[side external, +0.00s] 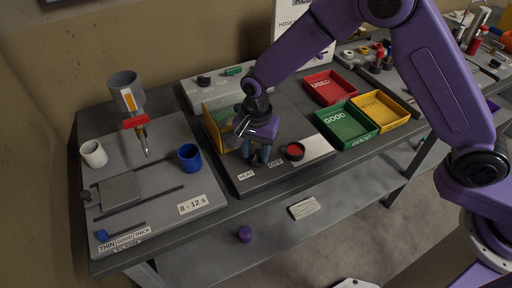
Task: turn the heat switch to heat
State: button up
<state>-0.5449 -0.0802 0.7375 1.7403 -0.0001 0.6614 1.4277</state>
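A dark unit (284,178) on the bench carries a HEAT label (246,176) at its front left and an OFF label (275,163) to the right of it. My gripper (257,158) points down at the unit, just behind these two labels. The heat switch itself cannot be made out; the gripper's fingers cover the spot behind the labels. I cannot tell whether the fingers touch or hold anything. A red round piece in a black ring (294,151) lies to the right of the gripper.
A yellow-framed box (217,132) stands close behind and left of my gripper. Red USED (343,83), green GOOD (358,126) and yellow (392,105) trays are to the right. At left, a grey board (153,212) holds a funnel stand (129,100), a white cup (93,154) and a blue cup (189,158).

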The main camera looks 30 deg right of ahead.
aim_at(257, 154)
jog(key=shift+r, duration=0.1)
notch_tip(257, 154, up, 17)
jog(key=shift+r, duration=0.15)
dwell(0.4)
dwell(0.4)
jog(key=s+d+f+n, duration=0.2)
jog(key=s+d+n, duration=1.9)
jog(key=s+d, duration=0.4)
jog(key=s, duration=0.2)
jog(key=shift+s+f+n, duration=0.4)
